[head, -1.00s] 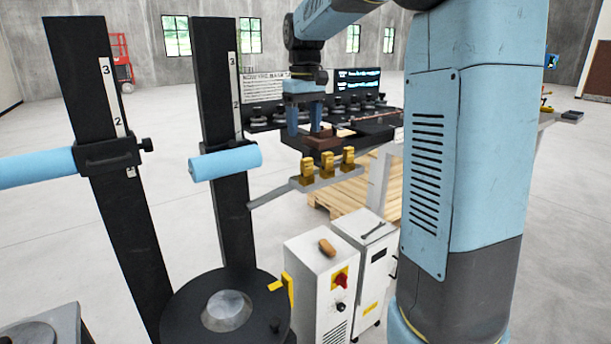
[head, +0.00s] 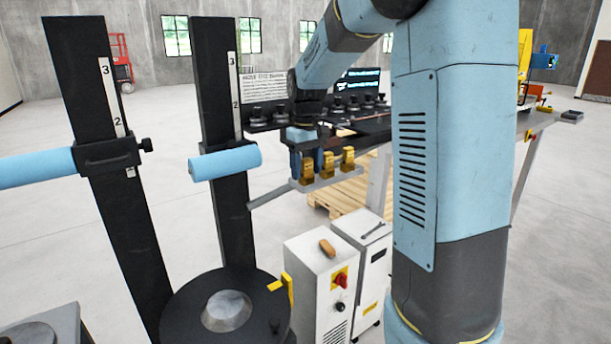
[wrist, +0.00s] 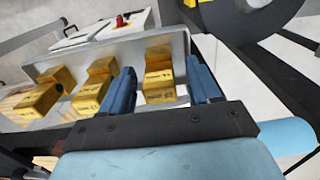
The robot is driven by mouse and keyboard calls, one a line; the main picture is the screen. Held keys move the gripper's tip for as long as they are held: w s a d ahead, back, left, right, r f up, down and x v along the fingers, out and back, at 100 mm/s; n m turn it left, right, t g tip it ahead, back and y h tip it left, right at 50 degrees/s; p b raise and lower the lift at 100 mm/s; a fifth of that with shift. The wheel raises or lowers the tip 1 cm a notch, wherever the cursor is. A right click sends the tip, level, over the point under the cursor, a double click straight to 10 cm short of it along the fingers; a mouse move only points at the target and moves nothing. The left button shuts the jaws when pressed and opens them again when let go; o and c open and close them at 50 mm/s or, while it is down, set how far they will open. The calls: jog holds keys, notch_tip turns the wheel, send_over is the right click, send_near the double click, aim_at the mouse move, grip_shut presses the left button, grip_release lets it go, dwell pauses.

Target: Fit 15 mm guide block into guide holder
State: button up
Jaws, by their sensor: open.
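Three brass-yellow guide blocks stand in a row on a grey tray: left (head: 307,171), middle (head: 328,164) and right (head: 348,159) in the head view. My gripper (head: 306,166) is at the left one. In the wrist view, my gripper (wrist: 162,68) is open, its blue fingers apart on either side of the rightmost block (wrist: 160,77), with no clear contact. The other blocks (wrist: 97,85) (wrist: 42,98) lie to its left. The block markings are too small to read surely, so I cannot tell which is 15 mm. I cannot pick out the guide holder with certainty.
The tray (wrist: 120,52) has a raised wall beyond the blocks. Two black uprights (head: 222,115) with scales and blue rollers (head: 225,163) stand at the left. White cabinets (head: 318,265) and a round black base (head: 222,310) are below. A dark bench (head: 365,133) is behind.

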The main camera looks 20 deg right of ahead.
jog(key=shift+f, duration=0.15)
grip_shut()
dwell(0.5)
